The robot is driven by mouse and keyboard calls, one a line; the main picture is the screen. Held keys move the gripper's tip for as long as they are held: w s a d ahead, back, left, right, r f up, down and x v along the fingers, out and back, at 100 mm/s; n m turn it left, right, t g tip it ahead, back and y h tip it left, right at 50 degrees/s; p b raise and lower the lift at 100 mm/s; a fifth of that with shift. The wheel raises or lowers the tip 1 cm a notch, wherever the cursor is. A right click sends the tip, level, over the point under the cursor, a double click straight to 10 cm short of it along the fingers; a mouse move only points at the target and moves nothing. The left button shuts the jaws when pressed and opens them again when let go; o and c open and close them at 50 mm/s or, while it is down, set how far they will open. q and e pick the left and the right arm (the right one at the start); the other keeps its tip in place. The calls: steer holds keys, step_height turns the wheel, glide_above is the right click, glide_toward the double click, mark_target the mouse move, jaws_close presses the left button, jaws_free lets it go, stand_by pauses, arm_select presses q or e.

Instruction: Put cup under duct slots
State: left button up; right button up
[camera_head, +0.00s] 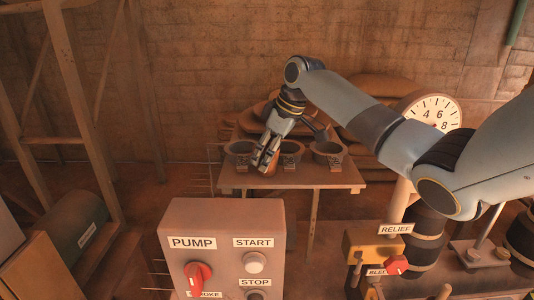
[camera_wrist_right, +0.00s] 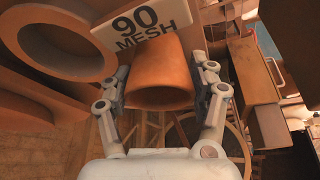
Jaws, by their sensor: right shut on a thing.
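My right gripper (camera_head: 266,162) is shut on an orange-brown cup. In the right wrist view the cup (camera_wrist_right: 163,72) sits between the two fingers, its open rim facing the camera. A white plate reading "90 MESH" (camera_wrist_right: 140,24) lies just beyond the cup and partly covers its far end. In the head view the gripper is at the front edge of a small wooden table, in front of several dark round vessels, and hides most of the cup. I cannot pick out the duct slots for sure. My left gripper is not in view.
The small table (camera_head: 338,181) bears the dark vessels, including one at the right (camera_head: 328,153). A pump control box (camera_head: 222,215) stands in front. A round gauge (camera_head: 432,112) and a yellow relief block (camera_head: 376,245) are at the right. Wooden posts stand at the left.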

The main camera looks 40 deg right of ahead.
steer(key=o, duration=1.3)
steer(key=shift+f, duration=0.1)
